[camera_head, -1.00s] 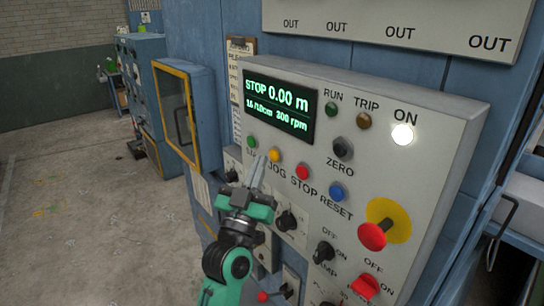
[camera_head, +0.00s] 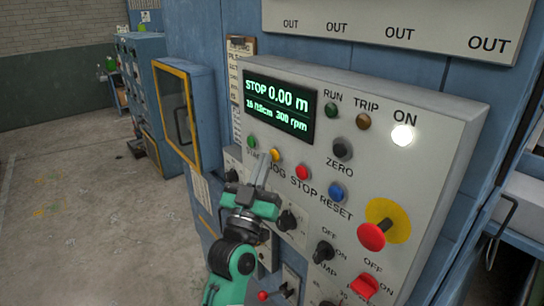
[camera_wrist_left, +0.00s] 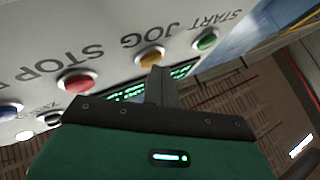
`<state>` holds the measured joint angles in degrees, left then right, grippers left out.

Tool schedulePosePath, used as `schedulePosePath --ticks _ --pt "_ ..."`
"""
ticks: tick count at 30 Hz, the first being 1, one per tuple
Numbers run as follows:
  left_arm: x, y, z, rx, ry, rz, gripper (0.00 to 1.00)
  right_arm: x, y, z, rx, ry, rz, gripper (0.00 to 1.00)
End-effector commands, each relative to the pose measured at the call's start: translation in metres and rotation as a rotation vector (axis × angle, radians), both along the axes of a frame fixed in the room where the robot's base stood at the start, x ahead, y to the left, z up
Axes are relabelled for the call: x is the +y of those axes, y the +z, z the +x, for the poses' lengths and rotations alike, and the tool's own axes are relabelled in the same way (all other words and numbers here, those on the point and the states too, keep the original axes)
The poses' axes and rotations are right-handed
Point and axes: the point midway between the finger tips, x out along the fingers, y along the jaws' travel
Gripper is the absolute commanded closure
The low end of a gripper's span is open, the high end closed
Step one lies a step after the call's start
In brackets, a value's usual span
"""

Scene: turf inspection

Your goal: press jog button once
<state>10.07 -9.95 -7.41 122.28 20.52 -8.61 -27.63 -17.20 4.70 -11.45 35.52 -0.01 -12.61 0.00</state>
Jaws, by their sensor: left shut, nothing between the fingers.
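The yellow jog button (camera_head: 275,155) is on the sloping grey control panel (camera_head: 440,165), between the green start button (camera_head: 251,141) and the red stop button (camera_head: 302,172). My left gripper (camera_head: 263,160) is shut and empty, its fingertips close to the jog button and just below-left of it in the head view. In the left wrist view the fingertips (camera_wrist_left: 157,72) appear just below the yellow button (camera_wrist_left: 151,57). I cannot tell whether they touch it. The display (camera_head: 279,106) reads STOP 0.00 m and 300 rpm. My right gripper is not seen.
Black knobs (camera_head: 288,220) sit below the button row. Open floor (camera_head: 80,220) lies at left.

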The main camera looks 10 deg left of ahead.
Motion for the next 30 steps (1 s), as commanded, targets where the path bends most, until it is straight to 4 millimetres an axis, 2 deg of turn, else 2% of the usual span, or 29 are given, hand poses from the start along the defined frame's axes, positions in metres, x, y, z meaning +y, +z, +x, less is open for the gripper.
schedulePosePath --ticks 16,30 --pt "-0.0044 0.0000 0.0054 0.001 -0.001 0.001 1.00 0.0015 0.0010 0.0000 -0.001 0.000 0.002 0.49" --pt "0.0001 -0.0002 -0.0002 0.001 -0.001 0.001 1.00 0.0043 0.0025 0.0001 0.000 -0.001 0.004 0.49"
